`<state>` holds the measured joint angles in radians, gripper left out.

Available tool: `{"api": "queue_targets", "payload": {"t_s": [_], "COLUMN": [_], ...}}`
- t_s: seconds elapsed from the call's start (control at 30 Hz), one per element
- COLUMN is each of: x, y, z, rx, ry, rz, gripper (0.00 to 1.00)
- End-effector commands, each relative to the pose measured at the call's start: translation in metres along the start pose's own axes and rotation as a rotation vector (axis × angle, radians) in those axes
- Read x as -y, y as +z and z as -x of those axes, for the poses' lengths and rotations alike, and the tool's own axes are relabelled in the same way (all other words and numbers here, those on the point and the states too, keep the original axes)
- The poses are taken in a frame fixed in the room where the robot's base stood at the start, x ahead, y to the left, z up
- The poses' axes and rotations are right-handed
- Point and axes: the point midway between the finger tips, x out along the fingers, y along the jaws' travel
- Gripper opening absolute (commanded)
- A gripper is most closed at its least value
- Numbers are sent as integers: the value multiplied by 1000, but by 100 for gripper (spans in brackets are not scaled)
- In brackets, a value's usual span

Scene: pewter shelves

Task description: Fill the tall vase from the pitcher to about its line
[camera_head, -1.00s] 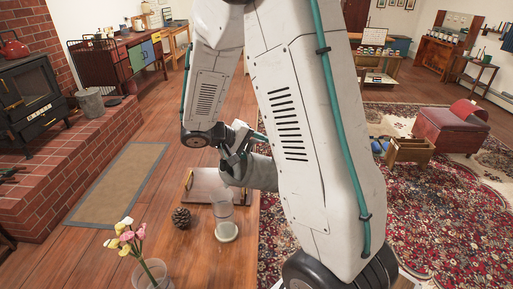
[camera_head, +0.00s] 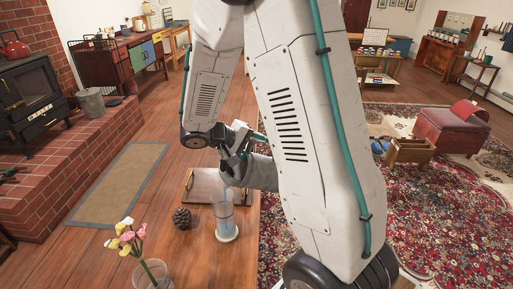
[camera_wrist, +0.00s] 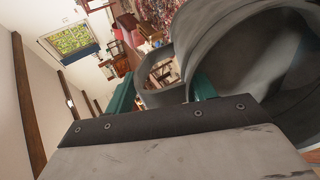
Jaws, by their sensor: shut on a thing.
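The grey pitcher (camera_head: 263,174) is tipped over the tall vase, with part of it hidden behind my arm. My gripper (camera_head: 236,150) is shut on it; in the wrist view my gripper (camera_wrist: 165,95) has its teal fingers at the handle of the pitcher (camera_wrist: 235,65). The tall vase (camera_head: 226,217) is clear, stands upright on the wooden table and has a pale base. A thin blue stream runs from the pitcher into the vase, and the inside looks bluish. I cannot make out the line or the exact water level.
A pine cone (camera_head: 182,217) lies just left of the vase. A glass with pink and yellow flowers (camera_head: 130,240) stands at the table's near left. A tray (camera_head: 203,187) lies behind the vase. The table (camera_head: 205,262) is bare in front of the vase.

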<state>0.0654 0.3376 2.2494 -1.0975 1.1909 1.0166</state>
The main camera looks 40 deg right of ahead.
Motion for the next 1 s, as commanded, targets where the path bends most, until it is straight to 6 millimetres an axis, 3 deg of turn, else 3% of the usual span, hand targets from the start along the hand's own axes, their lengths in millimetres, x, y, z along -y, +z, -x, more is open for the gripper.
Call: {"api": "queue_targets", "payload": {"t_s": [1.0], "x": [-2], "y": [-1], "z": [7], "rx": [-2], "ry": [43], "rz": [-2], "gripper": [0]}}
